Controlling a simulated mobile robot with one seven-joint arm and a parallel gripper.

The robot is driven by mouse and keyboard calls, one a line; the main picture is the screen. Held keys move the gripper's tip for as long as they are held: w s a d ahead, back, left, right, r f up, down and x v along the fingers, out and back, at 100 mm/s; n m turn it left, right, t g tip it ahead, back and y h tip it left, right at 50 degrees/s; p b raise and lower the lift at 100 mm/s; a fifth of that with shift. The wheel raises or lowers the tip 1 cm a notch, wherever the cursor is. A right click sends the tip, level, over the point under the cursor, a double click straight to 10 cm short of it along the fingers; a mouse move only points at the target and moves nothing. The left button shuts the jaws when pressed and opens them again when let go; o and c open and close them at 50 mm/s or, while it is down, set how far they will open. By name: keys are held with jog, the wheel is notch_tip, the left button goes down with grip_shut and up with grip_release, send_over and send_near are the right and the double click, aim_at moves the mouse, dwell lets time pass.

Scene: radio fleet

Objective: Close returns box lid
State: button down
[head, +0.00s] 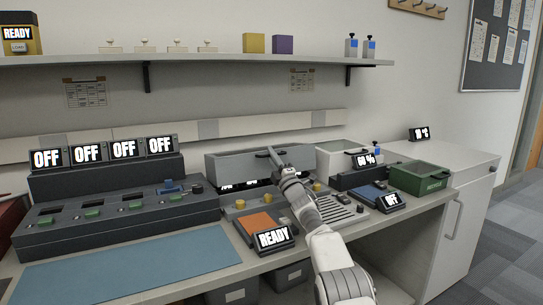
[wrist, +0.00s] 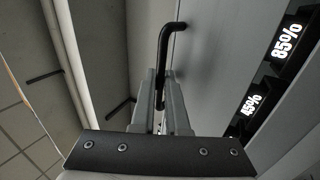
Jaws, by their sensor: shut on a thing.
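A long grey panel (head: 232,166) stands at the back of the bench, just right of centre. It carries a black bar handle (head: 264,154). My gripper (head: 277,167) is at this handle. In the wrist view my gripper (wrist: 161,88) has its two fingers closed around the handle (wrist: 166,42), with the grey panel face (wrist: 215,50) behind it. I cannot tell for sure whether this panel is the returns box lid.
Percent displays (wrist: 287,41) sit beside the panel. A dark console (head: 115,214) with OFF displays stands left. A shelf (head: 200,61) runs above. The blue mat (head: 130,265) is clear.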

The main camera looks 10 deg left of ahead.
jog(key=shift+s+d+f, duration=0.1)
jog(key=shift+s+f, duration=0.05)
jog(key=shift+f, duration=0.5)
jog(key=c, duration=1.2)
grip_release()
jog(key=shift+s+d+f+b, duration=0.1)
jog(key=shift+s+f+b, duration=0.05)
jog(key=shift+b, duration=0.25)
jog(key=s+d+p, duration=0.1)
jog(key=s+d, duration=0.7)
jog(key=s, duration=0.3)
jog(key=shift+s+d+f, duration=0.25)
jog(key=shift+d+f, duration=0.15)
